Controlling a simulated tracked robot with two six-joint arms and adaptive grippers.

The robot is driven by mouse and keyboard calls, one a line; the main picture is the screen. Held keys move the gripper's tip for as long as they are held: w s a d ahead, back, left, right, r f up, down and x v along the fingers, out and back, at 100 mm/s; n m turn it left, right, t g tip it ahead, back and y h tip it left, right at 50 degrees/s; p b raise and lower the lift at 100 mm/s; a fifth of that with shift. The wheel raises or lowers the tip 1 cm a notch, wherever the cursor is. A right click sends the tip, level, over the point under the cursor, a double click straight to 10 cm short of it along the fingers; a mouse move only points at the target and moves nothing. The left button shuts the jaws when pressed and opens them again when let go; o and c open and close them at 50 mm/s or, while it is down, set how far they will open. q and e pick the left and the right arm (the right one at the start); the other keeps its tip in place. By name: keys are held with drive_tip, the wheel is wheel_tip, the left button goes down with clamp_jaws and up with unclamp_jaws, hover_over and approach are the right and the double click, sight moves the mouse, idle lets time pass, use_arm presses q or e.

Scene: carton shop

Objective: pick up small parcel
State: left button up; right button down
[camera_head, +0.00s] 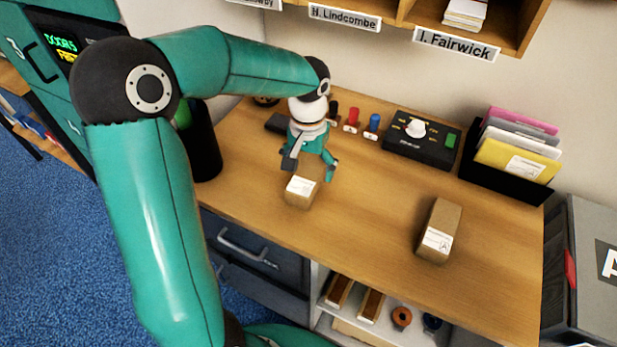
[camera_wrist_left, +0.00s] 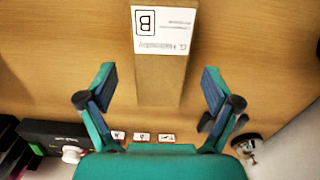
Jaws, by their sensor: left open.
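A small brown parcel (camera_head: 298,198) with a white label lies on the wooden desk, left of the middle in the head view. My left gripper (camera_head: 311,167) is open above the desk, just behind this parcel in the head view. In the left wrist view the parcel (camera_wrist_left: 160,75) lies between and beyond the two spread fingers (camera_wrist_left: 158,72), with clear space on both sides. Its label shows a boxed letter B. A second, larger brown parcel (camera_head: 440,225) stands apart on the right of the desk. My right gripper is not in view.
The desk (camera_head: 365,220) is clear between the parcels. Behind are red and blue stamps (camera_head: 374,122), a black device with a dial (camera_head: 422,138) and a black file holder (camera_head: 500,177). Labelled pigeonholes (camera_head: 455,44) hang above the back edge.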

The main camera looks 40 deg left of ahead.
use_arm(q)
drive_tip(key=shift+f, duration=1.45)
drive_tip(key=c, duration=1.4)
drive_tip(key=shift+r, duration=0.2)
